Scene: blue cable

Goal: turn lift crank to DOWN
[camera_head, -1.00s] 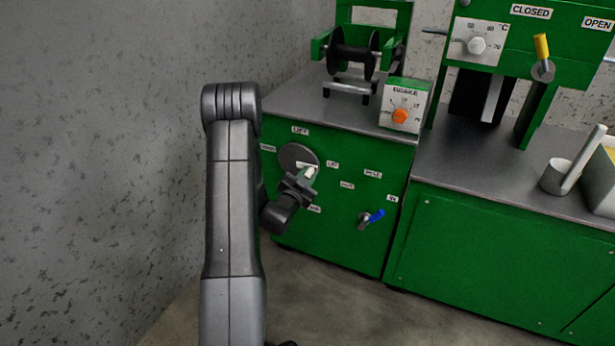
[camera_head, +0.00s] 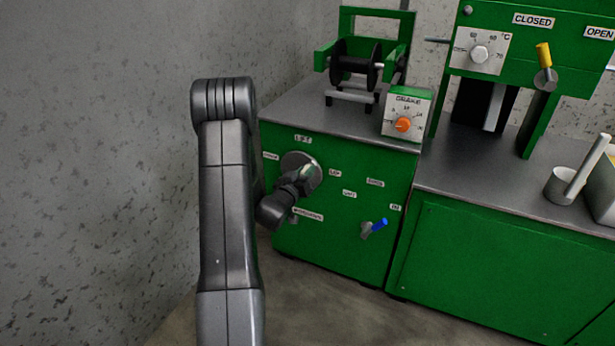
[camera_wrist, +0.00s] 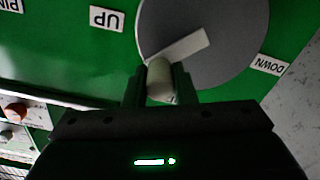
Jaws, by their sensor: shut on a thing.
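The lift crank is a grey disc (camera_wrist: 225,35) on the green cabinet front; it also shows in the head view (camera_head: 303,168) under the LIFT label. A pale bar (camera_wrist: 185,46) lies on the disc and leads to a light knob (camera_wrist: 159,80). My gripper (camera_wrist: 160,86) is shut on the knob, with a dark finger on each side of it. In the wrist view the UP label (camera_wrist: 106,19) is left of the disc and the DOWN label (camera_wrist: 270,65) is right of it. In the head view my gripper hides the knob and the lower part of the disc.
A blue-handled switch (camera_head: 376,227) is on the same cabinet, right of my gripper. On top stand a black spool (camera_head: 355,65) in a green frame and a gauge box with an orange knob (camera_head: 403,124). A yellow lever (camera_head: 543,55) is at upper right. A grey wall is at left.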

